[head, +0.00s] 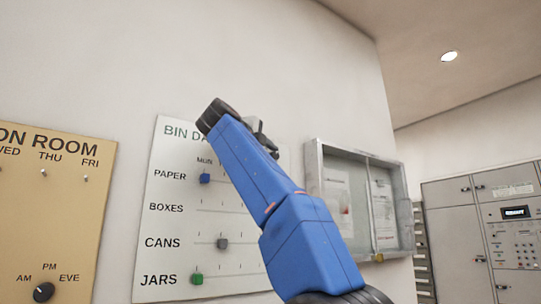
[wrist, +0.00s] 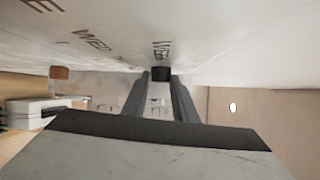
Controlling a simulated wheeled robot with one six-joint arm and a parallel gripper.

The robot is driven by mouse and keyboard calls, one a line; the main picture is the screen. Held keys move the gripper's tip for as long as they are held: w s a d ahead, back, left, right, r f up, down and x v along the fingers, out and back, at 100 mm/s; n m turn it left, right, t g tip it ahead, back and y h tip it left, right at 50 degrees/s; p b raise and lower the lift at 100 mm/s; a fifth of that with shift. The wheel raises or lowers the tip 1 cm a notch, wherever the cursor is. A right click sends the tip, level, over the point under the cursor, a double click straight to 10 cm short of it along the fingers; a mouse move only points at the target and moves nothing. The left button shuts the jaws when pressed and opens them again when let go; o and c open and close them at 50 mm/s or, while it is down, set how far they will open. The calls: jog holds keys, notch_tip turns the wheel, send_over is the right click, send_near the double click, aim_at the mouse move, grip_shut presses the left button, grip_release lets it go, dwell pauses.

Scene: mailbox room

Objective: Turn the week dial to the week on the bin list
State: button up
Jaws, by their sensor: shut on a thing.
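The white bin-days board (head: 172,222) is on the wall in the head view, its upper right part hidden by my arm. My gripper (head: 264,140) is at the board's upper right. In the wrist view its two fingers (wrist: 160,80) stand on either side of a small dark knob, the week dial (wrist: 162,73), and are shut on it. A dark label above the knob seems to read WEEK. The dial's pointer and its setting cannot be made out. No bin list is readable in these views.
The board carries a blue slider (head: 205,178), a grey slider (head: 222,244) and a green slider (head: 197,279). A tan board (head: 60,215) with a black knob (head: 43,291) is at left. A framed notice case (head: 312,190) with papers hangs close at right, beyond it grey lockers (head: 455,230).

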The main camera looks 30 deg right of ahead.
dwell(0.7)
jog(key=o, duration=1)
jog(key=shift+d, duration=0.1)
jog(key=shift+o, duration=0.2)
jog(key=v, duration=1.7)
jog(key=shift+a+r, duration=0.25)
jog(key=shift+r, duration=0.1)
jog(key=shift+c, duration=0.6)
